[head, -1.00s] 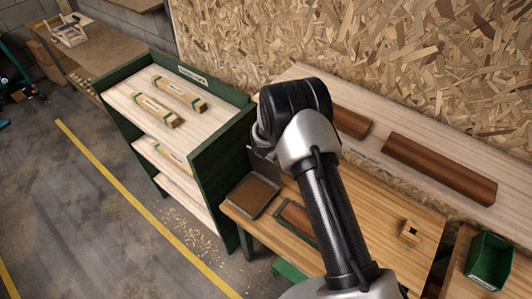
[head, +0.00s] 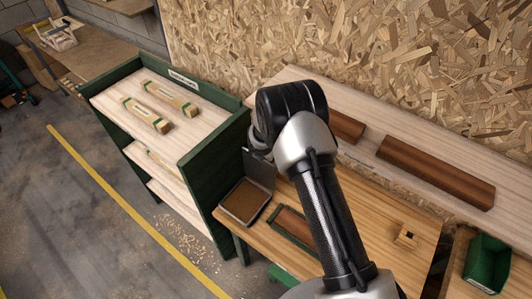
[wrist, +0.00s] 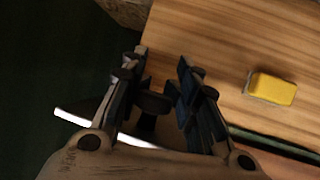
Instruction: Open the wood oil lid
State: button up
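The wood oil tray (head: 244,201) is a shallow dark-rimmed box at the left end of the wooden bench, with its brown inside showing. A grey plate, which looks like its lid (head: 260,170), stands upright at the tray's back edge. My gripper is mostly hidden behind my arm in the head view, close to the plate. In the wrist view, my gripper (wrist: 160,65) has a gap between its fingers. A dark knob-like piece (wrist: 152,103) lies in this gap, above a bright thin edge. I cannot tell whether the fingers grip it.
A green-framed brown tray (head: 292,227) lies right of the oil tray. A yellow block (wrist: 272,88) shows on the wood in the wrist view. A green shelf (head: 205,180) stands close on the left. A small wooden block (head: 406,236) and a green bin (head: 487,262) are at right.

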jog(key=o, duration=0.5)
jog(key=shift+d, duration=0.1)
jog(key=shift+r, duration=0.1)
jog(key=v, duration=0.3)
jog(key=shift+s, duration=0.3)
jog(key=s, duration=0.3)
jog(key=s+a, duration=0.1)
jog(key=s, duration=0.3)
jog(key=s+a, duration=0.1)
jog(key=s, duration=0.3)
jog(key=shift+s+a, duration=0.1)
jog(key=shift+s, duration=0.1)
jog(key=shift+w, duration=0.1)
